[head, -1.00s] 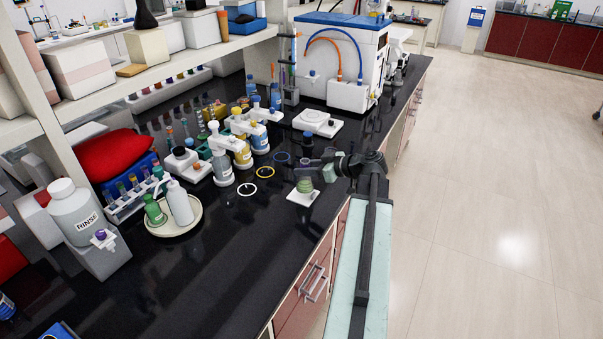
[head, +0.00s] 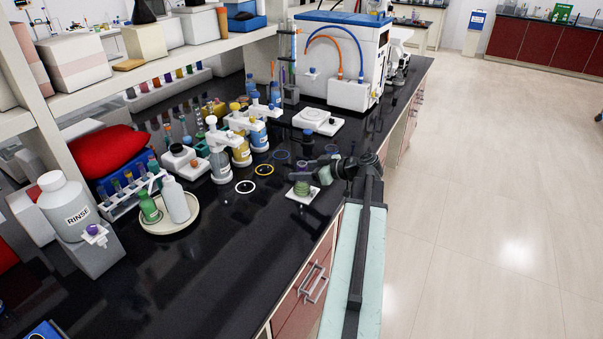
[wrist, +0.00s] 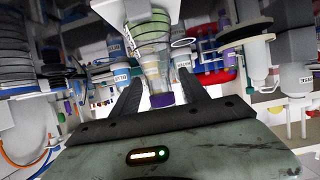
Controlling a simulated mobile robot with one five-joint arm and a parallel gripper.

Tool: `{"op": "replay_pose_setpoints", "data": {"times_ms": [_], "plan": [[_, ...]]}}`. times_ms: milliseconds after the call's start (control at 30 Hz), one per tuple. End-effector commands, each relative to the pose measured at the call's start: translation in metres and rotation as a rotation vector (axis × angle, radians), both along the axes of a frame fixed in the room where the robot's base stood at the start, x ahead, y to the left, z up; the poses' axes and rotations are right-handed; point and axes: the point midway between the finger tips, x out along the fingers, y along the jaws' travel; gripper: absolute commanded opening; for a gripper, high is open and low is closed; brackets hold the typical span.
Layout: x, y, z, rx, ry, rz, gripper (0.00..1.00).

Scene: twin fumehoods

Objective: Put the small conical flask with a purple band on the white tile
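The small conical flask (head: 302,187) holds green liquid and stands upright on the white tile (head: 313,194), near the bench's front edge. In the wrist view, which looks inverted, the flask (wrist: 152,48) shows with its purple band (wrist: 162,100) at the neck end. The white tile (wrist: 140,10) is partly seen beyond its base. My gripper (head: 313,172) is at the flask's neck, reaching in from the right. In the wrist view the two fingers of my gripper (wrist: 160,82) stand apart on either side of the neck, with light gaps showing. The fingertips are small and partly hidden in the head view.
A white ring (head: 245,187) and an orange ring (head: 264,170) lie left of the tile. Dispenser bottles (head: 220,165) stand behind them. A round tray (head: 165,227) holds a green bottle and a white one. A balance (head: 318,120) stands farther back.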

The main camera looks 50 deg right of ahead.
Motion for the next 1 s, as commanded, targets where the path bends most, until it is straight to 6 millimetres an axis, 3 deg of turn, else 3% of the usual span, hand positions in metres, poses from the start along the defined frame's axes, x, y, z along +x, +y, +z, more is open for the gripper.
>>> {"op": "replay_pose_setpoints", "data": {"times_ms": [333,733,1000], "plan": [[-0.001,-0.001,0.006,0.000,0.000,-0.001,0.52],[-0.083,-0.021,0.043,0.001,-0.001,-0.004,0.52],[-0.108,-0.027,0.050,-0.001,0.000,-0.002,0.52]]}}
